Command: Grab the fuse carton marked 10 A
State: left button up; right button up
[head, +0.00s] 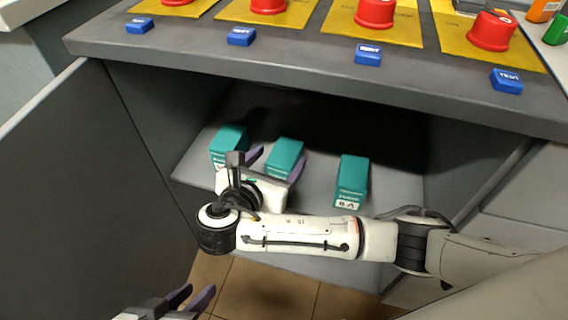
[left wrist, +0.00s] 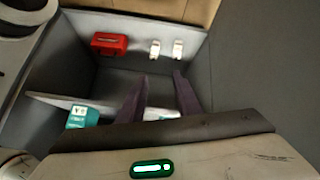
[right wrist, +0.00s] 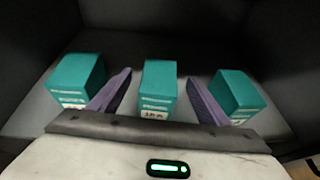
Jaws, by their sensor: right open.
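Three teal fuse cartons stand in a row on a shelf inside the cabinet: left (head: 229,139), middle (head: 286,153), right (head: 353,174). In the right wrist view, the middle carton (right wrist: 158,85) has a blurred label that seems to read 10 A. The left carton (right wrist: 77,76) and right carton (right wrist: 238,91) have labels I cannot read there. My right gripper (head: 275,164) is open, its purple fingers on either side of the middle carton with gaps visible. My left gripper (head: 190,299) is open and empty, low in front of the cabinet.
The grey counter (head: 300,62) overhangs the shelf (head: 318,190), with red knobs and blue TEST blocks on top. An open door (head: 90,180) stands at left. The left wrist view shows a red case (left wrist: 109,44) and two white items in the cabinet.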

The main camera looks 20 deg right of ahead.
aim_at(284, 155)
jog(key=b+x, duration=0.2)
jog(key=x, duration=0.2)
jog(key=shift+w+d+f, duration=0.15)
jog(key=shift+d+f, duration=0.05)
jog(key=shift+f, duration=0.1)
jog(key=b+x, duration=0.2)
jog(key=x, duration=0.1)
jog(key=shift+w+d+f+b, duration=0.15)
jog(key=shift+w+f+b, duration=0.05)
jog(key=shift+w+b, duration=0.1)
jog(key=shift+w+d, duration=0.25)
jog(key=shift+w, duration=0.05)
jog(key=c, duration=1.4)
pick_arm(q)
jog(key=d+r+h, duration=0.1)
jog(key=r, duration=0.1)
jog(key=w+d+r+t+h, duration=0.1)
jog(key=shift+d+r+t, duration=0.3)
jog(key=shift+d+r, duration=0.1)
pick_arm(e)
jog(key=shift+r, duration=0.1)
jog(key=shift+c, duration=0.7)
